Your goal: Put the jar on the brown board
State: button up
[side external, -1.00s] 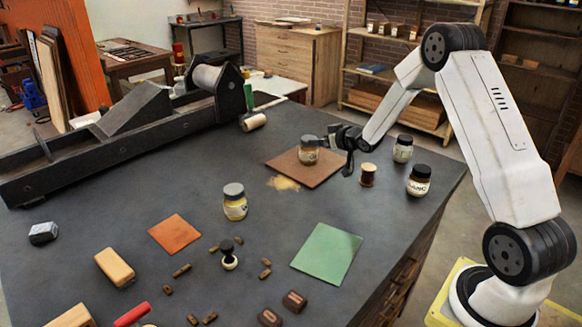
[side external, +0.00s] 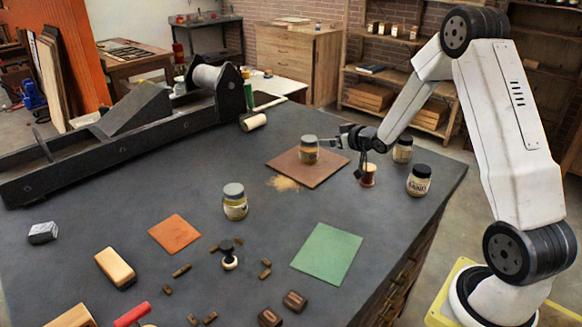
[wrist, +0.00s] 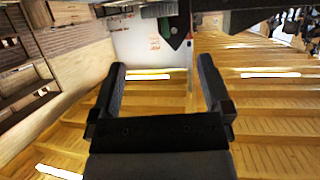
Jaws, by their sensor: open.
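A glass jar with a grey lid (side external: 309,150) stands upright on the brown board (side external: 327,174), toward its back. My gripper (side external: 335,141) is open just right of this jar, at about lid height, with its fingers pointing left toward it. It looks empty; whether a fingertip still touches the jar I cannot tell. In the wrist view the open fingers (wrist: 162,72) have nothing between them, and the jar does not show there. Another grey-lidded jar (side external: 235,202) stands on the bench, front left of the board.
A thread spool (side external: 368,177) and two black-lidded jars (side external: 419,181) (side external: 403,152) stand right of the board, close to my gripper. An orange square (side external: 175,233) and a green square (side external: 327,253) lie in front. A dark press (side external: 130,125) lines the back left.

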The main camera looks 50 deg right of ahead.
jog(key=s+a+f+n+g+y, duration=0.1)
jog(key=s+a+g, duration=0.9)
jog(key=s+a, duration=1.2)
jog(key=a+y, duration=0.1)
jog(key=a, duration=0.1)
jog(key=shift+a+n+g, duration=0.3)
jog(key=shift+a+n, duration=0.05)
jog(key=shift+n, duration=0.05)
